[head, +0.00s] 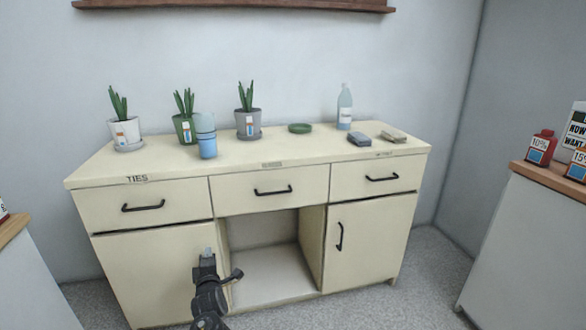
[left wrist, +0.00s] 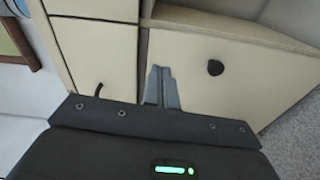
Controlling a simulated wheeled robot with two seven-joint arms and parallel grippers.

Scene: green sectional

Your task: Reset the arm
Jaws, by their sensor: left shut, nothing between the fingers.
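My left gripper (head: 207,254) is at the lower middle of the head view, in front of the left door of a cream cabinet (head: 160,265). Its fingers are shut with nothing between them. In the left wrist view the closed grey fingers (left wrist: 161,88) point toward the cabinet front, which appears turned on its side. I cannot tell the exact gap between fingertips and cabinet. My right gripper does not show in either view.
Counters stand at left (head: 30,285) and right (head: 515,250). Carpet (head: 428,275) lies clear at right.

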